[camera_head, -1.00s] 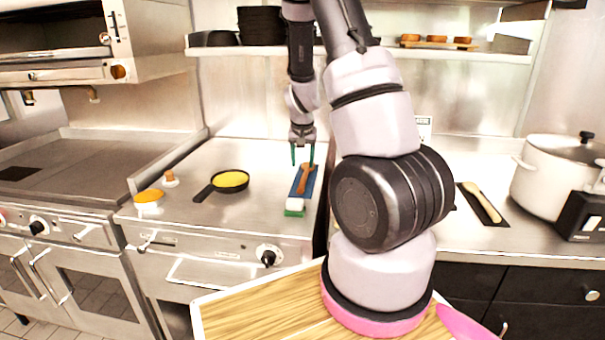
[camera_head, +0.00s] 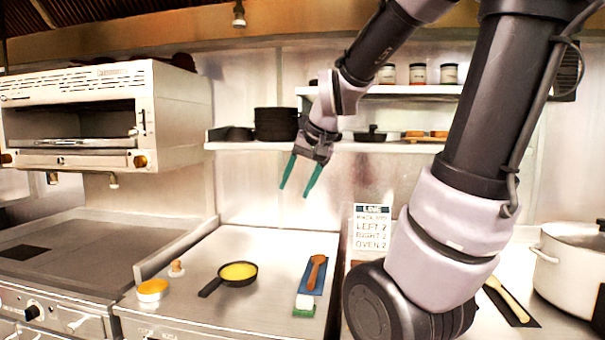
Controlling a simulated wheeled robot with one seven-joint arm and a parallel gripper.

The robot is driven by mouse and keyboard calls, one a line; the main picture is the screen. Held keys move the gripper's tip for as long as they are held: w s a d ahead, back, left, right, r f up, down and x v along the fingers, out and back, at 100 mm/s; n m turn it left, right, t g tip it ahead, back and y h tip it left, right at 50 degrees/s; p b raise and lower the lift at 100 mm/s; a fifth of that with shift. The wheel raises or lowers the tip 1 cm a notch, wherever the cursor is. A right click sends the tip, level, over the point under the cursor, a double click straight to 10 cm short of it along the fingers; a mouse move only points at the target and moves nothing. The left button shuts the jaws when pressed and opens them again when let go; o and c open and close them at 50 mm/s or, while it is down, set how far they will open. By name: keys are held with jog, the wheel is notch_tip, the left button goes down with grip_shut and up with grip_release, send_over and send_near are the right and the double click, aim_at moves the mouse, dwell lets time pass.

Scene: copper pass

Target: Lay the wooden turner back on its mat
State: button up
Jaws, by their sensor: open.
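The wooden turner (camera_head: 313,274) lies on the blue mat (camera_head: 323,284) on the steel counter, its broad brown end toward the back. It appears to lie along the mat and within its edges. My gripper (camera_head: 296,193) is raised well above the counter, to the upper left of the turner. Its two green fingers are apart with nothing between them.
A white and green sponge (camera_head: 304,305) sits at the mat's front end. A pan with yellow contents (camera_head: 238,271) and a yellow-topped dish (camera_head: 152,291) are to the left. A shelf (camera_head: 375,146) with pans is behind my gripper. A pale utensil (camera_head: 509,298) lies on a dark mat at right.

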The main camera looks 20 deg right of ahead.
jog(key=s+a+r+n+t, duration=0.1)
jog(key=s+r, duration=0.3)
jog(key=s, duration=0.5)
jog(key=shift+s+a, duration=0.2)
jog(key=shift+a, duration=0.65)
